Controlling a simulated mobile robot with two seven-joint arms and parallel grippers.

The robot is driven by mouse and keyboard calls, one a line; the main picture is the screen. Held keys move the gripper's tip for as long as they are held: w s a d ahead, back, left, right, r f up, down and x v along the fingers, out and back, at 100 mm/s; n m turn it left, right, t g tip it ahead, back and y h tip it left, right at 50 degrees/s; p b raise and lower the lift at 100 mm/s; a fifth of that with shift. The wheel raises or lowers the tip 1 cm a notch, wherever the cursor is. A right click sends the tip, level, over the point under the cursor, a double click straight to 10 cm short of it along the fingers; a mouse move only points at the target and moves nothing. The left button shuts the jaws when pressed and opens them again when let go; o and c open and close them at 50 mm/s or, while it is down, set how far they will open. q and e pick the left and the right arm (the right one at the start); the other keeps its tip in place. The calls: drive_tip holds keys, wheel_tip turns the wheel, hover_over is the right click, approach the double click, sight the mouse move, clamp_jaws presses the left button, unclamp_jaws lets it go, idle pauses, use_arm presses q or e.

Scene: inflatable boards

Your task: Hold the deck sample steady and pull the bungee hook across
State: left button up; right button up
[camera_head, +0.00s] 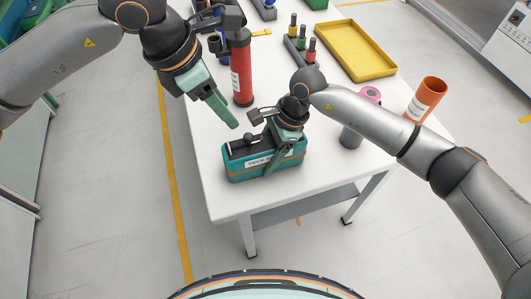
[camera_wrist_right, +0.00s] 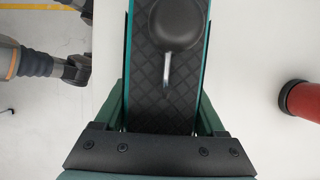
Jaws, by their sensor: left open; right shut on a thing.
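The deck sample (camera_head: 262,170) is a teal block with an orange stripe and a white label, near the table's front edge. Its dark quilted top (camera_wrist_right: 148,95) fills the middle of the right wrist view. A black ball with a small metal hook, the bungee hook (camera_wrist_right: 175,30), lies over that top; in the head view the ball (camera_head: 248,140) shows near the block's left part. My right gripper (camera_head: 280,152) is shut across the deck sample, one green finger on each side. My left gripper (camera_head: 230,117) is open and empty, above and left of the block, apart from it.
A red cylinder (camera_head: 241,68) stands behind the block near my left gripper. Small bottles (camera_head: 300,45) stand at the back. The white table (camera_head: 215,180) is bare around the block's left side.

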use_arm(q)
drive_tip(key=shift+f, duration=0.15)
drive_tip(key=shift+c, duration=1.4)
drive_tip(key=shift+s+f+n+g+h, duration=0.2)
drive_tip(key=shift+f+n+g+h, duration=0.3)
drive_tip(key=shift+f+g+h, duration=0.3)
drive_tip(key=c, duration=0.3)
drive_tip(key=a+f+n+g+h, duration=0.1)
drive_tip(key=n+g+h, duration=0.1)
drive_tip(key=h, duration=0.1)
drive_tip(key=a+f+n+g+h, duration=0.2)
drive_tip(key=h, duration=0.1)
drive_tip(key=shift+f, duration=0.3)
clamp_jaws()
drive_tip(key=n+t+h, duration=0.5)
drive_tip(key=n+h, duration=0.2)
drive_tip(key=n, duration=0.1)
approach(230, 147)
drive_tip(key=a+r, duration=0.3)
drive_tip(key=a, duration=0.1)
drive_tip(key=d, duration=1.4)
drive_tip(key=shift+w+r, duration=0.1)
drive_tip(key=shift+w, duration=0.3)
